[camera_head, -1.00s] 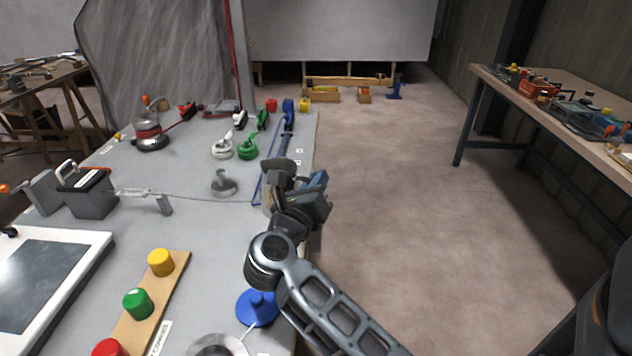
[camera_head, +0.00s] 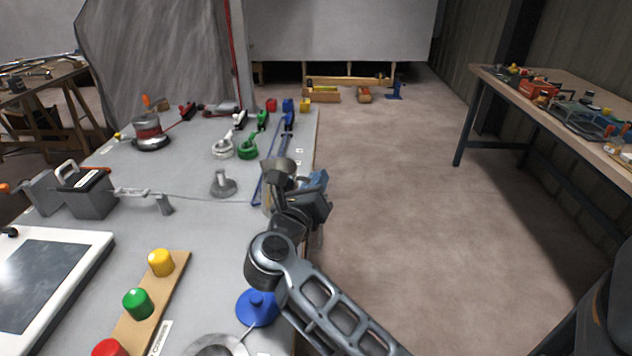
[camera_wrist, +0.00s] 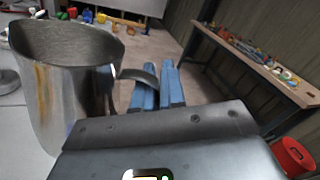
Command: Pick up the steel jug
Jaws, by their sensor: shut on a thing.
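The steel jug (camera_wrist: 72,95) fills the left of the wrist view, shiny, open-mouthed and close to upright. Its curved handle reaches right to the blue fingers of my gripper (camera_wrist: 157,88). My gripper is shut on the handle, and the jug's body is left of the fingers. In the head view my arm reaches over the right edge of the grey bench (camera_head: 205,275) and hides much of the jug. I cannot tell whether the jug's base touches the bench.
A blue disc with a knob (camera_head: 257,308) lies on the bench close to my arm. A grey knobbed piece (camera_head: 223,184) and a board with coloured knobs (camera_head: 150,300) are to the left. Open floor (camera_head: 400,210) lies right, up to another workbench (camera_head: 560,100).

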